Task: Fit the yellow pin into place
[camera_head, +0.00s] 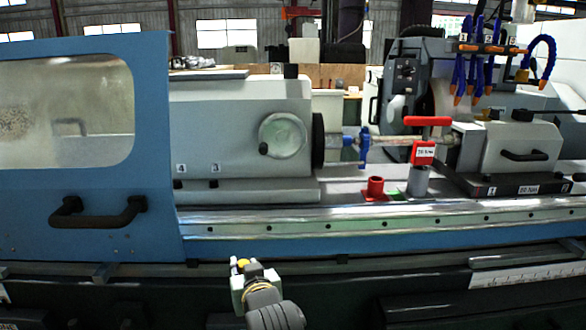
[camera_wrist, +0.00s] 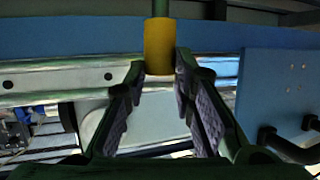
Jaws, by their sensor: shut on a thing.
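The yellow pin (camera_wrist: 158,46) is between the fingertips of my gripper (camera_wrist: 160,66) in the wrist view. My gripper is shut on it. A thin greenish rod continues above the yellow part, towards the top of the wrist view. In the head view my gripper (camera_head: 246,271) is low in the middle, in front of the machine's front rail, and a small yellow bit of the pin (camera_head: 243,263) shows at its tip. I cannot tell which spot on the machine takes the pin.
A red cup-shaped piece (camera_head: 375,188) stands on the machine bed, beside a grey cylinder (camera_head: 418,181) under a red-handled part (camera_head: 424,151). A blue door (camera_head: 100,190) with a black handle (camera_head: 97,212) is at the left. The bed's front edge lies behind my gripper.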

